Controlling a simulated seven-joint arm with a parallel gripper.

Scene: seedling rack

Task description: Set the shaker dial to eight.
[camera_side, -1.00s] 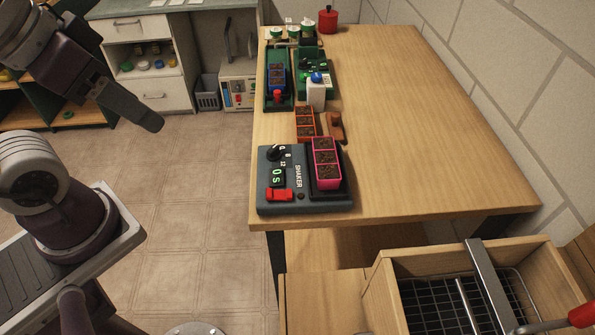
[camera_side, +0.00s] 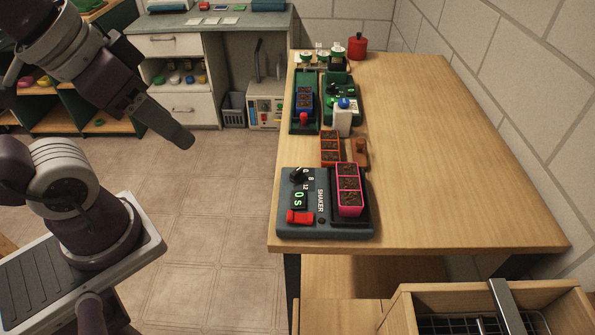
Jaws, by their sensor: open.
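The shaker (camera_side: 297,228) is a dark grey box at the near left corner of the wooden table. Its dial is a black knob (camera_side: 297,174) at the upper left of its top, with small numbers beside it; where it points is too small to tell. Below the dial are a green-lit display (camera_side: 299,199) and a red switch (camera_side: 300,217). A pink tray of soil cells (camera_side: 349,211) stands on the shaker's right part. My gripper (camera_side: 184,138) is at the left, over the floor, well apart from the shaker. The gap between its fingers is hard to see from this side.
Behind the shaker are an orange soil tray (camera_side: 330,162), a brown block (camera_side: 359,153), a white bottle with blue cap (camera_side: 343,122) and two green devices, one holding a blue tray (camera_side: 305,99). A wooden crate (camera_side: 405,311) is at the near right. The table's right half is clear.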

